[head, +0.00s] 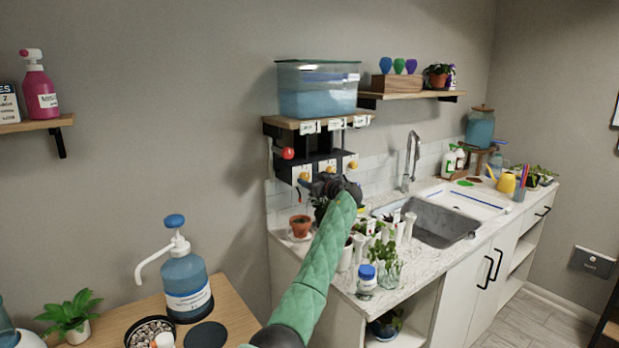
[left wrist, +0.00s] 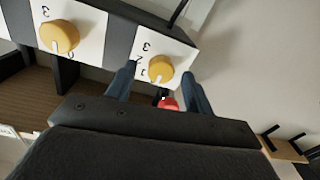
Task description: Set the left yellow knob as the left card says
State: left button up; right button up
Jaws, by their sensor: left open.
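The left yellow knob (head: 304,177) is on a white plate at the left end of the wall rack. The left wrist view seems turned over, so I take its right-hand knob (left wrist: 160,70) for this one. Its white pointer mark points toward the picture's bottom, and printed digits show beside it. My left gripper (head: 311,185) is open, its two dark fingers on either side of that knob in the picture; I cannot tell whether they touch it. The left card (head: 310,127) hangs on the shelf edge above; its writing is too small to read. My right gripper is not in view.
The middle knob (head: 329,167) and right knob (head: 353,165) sit close beside. A red ball-shaped part (head: 288,153) is just above the left knob. A water tank (head: 317,90) stands on the shelf. Pots and bottles crowd the counter (head: 400,284) below. Bare wall is to the left.

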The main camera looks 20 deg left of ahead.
pick_arm(q)
jog(key=shift+w+a, duration=0.2)
jog(key=shift+a, duration=0.2)
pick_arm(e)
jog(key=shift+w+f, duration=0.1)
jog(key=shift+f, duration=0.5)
pick_arm(q)
jog(key=c, duration=1)
jog(key=shift+o, duration=0.2)
jog(key=shift+m+b, duration=0.7)
jog(key=shift+b, duration=0.05)
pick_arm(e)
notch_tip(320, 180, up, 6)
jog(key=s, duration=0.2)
pick_arm(q)
jog(key=m+b, duration=0.2)
jog(key=m, duration=0.1)
jog(key=shift+f, duration=0.1)
jog(key=shift+m+b, duration=0.6)
jog(key=shift+m, duration=1.1)
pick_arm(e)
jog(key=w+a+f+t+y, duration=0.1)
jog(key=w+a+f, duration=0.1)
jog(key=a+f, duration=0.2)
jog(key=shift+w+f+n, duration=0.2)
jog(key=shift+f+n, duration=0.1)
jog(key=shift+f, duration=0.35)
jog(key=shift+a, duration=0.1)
